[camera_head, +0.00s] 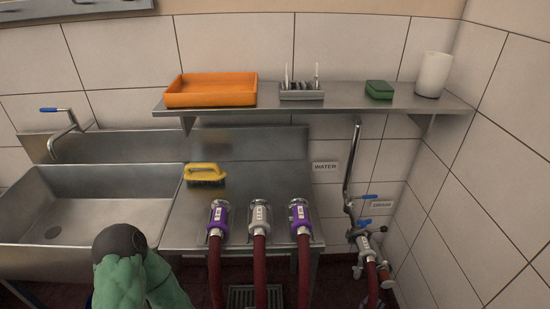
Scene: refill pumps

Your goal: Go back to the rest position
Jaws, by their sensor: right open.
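A green-covered part of my arm (125,275) with a dark rounded end rises at the bottom left, in front of the sink. My right gripper is open, but I cannot make out its fingertips clearly. I see nothing held. My left gripper is not in view. Three hose couplings lie side by side at the front of the steel counter: a left purple one (219,217), a middle white one (260,217) and a right purple one (299,217). Dark red hoses hang from them.
A steel sink (90,210) stands left, with a yellow brush (205,174) beside it. A wall shelf (340,103) carries an orange tray (211,90), a small rack, a green sponge and a white cup. A valved pipe (362,235) with another hose stands right, near the tiled wall.

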